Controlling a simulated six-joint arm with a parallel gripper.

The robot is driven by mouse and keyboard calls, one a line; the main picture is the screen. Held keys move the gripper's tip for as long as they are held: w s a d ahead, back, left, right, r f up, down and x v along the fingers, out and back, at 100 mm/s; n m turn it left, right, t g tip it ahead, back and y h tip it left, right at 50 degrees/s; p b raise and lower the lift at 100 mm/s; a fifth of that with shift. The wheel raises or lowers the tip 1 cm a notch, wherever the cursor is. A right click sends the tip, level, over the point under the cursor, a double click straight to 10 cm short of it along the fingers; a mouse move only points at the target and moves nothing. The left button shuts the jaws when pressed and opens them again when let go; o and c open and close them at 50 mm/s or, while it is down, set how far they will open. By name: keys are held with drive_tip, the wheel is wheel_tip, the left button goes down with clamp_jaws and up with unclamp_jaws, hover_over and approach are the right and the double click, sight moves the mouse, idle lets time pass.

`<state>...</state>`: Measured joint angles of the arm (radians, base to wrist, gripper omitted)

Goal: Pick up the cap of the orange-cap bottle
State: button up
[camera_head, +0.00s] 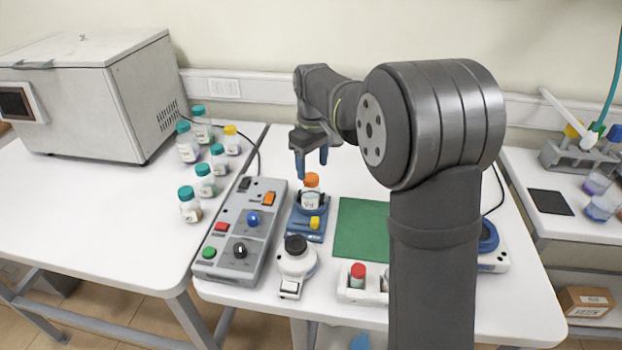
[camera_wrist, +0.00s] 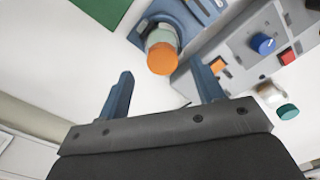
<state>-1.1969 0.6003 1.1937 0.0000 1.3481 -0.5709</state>
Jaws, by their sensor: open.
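The orange-cap bottle (camera_head: 311,199) stands upright on a small blue device (camera_head: 307,228) in the middle of the table. Its orange cap (camera_head: 312,180) is on the bottle. In the wrist view the orange cap (camera_wrist: 162,58) shows from above, beyond the fingertips and between their lines. My gripper (camera_head: 312,165) is open and empty, above and slightly behind the bottle. In the wrist view its two blue fingers (camera_wrist: 166,78) are spread apart, and neither touches the cap.
A grey control box (camera_head: 236,245) with knobs stands left of the bottle. A green mat (camera_head: 361,230) lies to its right. A white device with a black knob (camera_head: 296,257) is in front. Several teal-capped bottles (camera_head: 205,180) stand at left. A yellow-capped bottle (camera_head: 232,141) stands among them.

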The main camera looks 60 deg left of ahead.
sight(312, 177)
wheel_tip(312, 177, down, 3)
drive_tip(key=shift+s+f, duration=0.1)
drive_tip(key=shift+f, duration=0.1)
drive_tip(key=shift+c, duration=0.2)
drive_tip(key=c, duration=1)
drive_tip(key=shift+r, duration=0.1)
